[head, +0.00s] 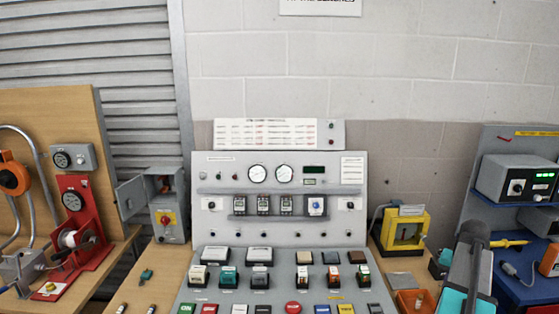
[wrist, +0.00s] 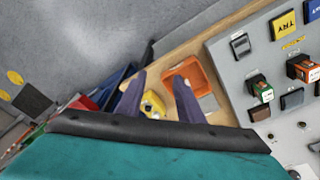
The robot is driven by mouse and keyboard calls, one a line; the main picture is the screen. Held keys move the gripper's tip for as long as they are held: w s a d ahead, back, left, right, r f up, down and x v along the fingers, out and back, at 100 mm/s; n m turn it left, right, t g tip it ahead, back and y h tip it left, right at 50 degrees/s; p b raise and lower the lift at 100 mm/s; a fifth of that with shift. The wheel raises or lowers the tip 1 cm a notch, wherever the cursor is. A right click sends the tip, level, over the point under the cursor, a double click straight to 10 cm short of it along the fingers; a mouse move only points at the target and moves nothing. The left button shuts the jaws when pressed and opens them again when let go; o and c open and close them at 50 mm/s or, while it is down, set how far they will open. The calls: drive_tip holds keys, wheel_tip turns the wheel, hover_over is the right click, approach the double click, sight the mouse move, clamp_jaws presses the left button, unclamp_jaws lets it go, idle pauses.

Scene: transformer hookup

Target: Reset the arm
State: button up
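My gripper (wrist: 159,77) shows in the wrist view as two dark fingers standing apart, with nothing held between them. It hangs above the wooden bench, next to an orange tray (wrist: 194,72). A small yellow object (wrist: 153,104) shows between the fingers, below them. In the head view my grey and teal arm rises at the lower right; its fingertips cannot be made out there.
The grey control panel (head: 280,175) with gauges and coloured buttons fills the middle. A yellow-framed box (head: 404,232), the orange tray (head: 414,302) and a blue bench with a power unit (head: 517,180) stand right. A red reel stand (head: 78,225) is left.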

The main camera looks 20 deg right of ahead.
drive_tip(key=w+a+f+n+g+y, duration=0.1)
drive_tip(key=w+a+f+n, duration=0.2)
drive_tip(key=a+f, duration=1.15)
drive_tip(key=w+a+f+n+g+y, duration=0.1)
drive_tip(key=w+a+f+n, duration=0.25)
drive_tip(key=a+f, duration=1.1)
drive_tip(key=s+a+f+n+g, duration=0.25)
drive_tip(key=s+a+f, duration=0.55)
drive_tip(key=a, duration=0.5)
drive_tip(key=s+a+f+n+g, duration=0.25)
drive_tip(key=s+a+f, duration=0.25)
drive_tip(key=s+a, duration=0.7)
wheel_tip(320, 180, down, 11)
drive_tip(key=a+b, duration=0.1)
drive_tip(key=b, duration=1)
drive_tip(key=shift+f+n+t+h, duration=0.15)
drive_tip(key=shift+n+t+h, duration=0.15)
drive_tip(key=shift+n+h, duration=0.1)
drive_tip(key=shift+a, duration=0.1)
